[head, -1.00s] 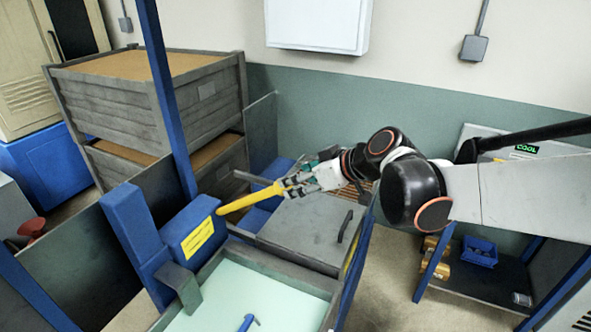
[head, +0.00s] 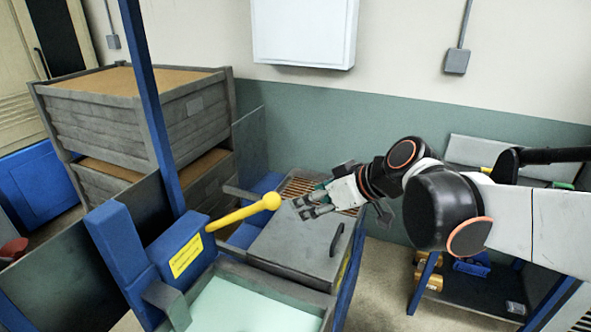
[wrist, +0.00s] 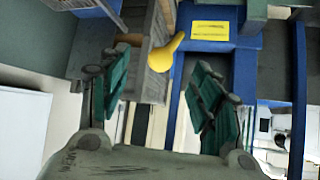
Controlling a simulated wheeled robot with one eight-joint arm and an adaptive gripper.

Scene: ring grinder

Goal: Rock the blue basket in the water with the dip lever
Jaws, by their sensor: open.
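The dip lever is a yellow bar with a round knob (head: 270,201), sticking out to the right from a blue housing (head: 182,246) with a yellow label. My gripper (head: 302,207) is open and empty, just right of the knob and apart from it in the head view. In the wrist view the lever (wrist: 165,60) shows ahead, between my spread fingers (wrist: 162,66). The pale green water (head: 250,308) fills a grey-rimmed tank at the bottom of the head view. I cannot make out the blue basket in the water.
A grey lid with a dark handle (head: 337,239) lies behind the tank, below my gripper. A blue post (head: 150,105) and stacked grey crates (head: 130,115) stand at left. A low shelf (head: 480,290) is at right.

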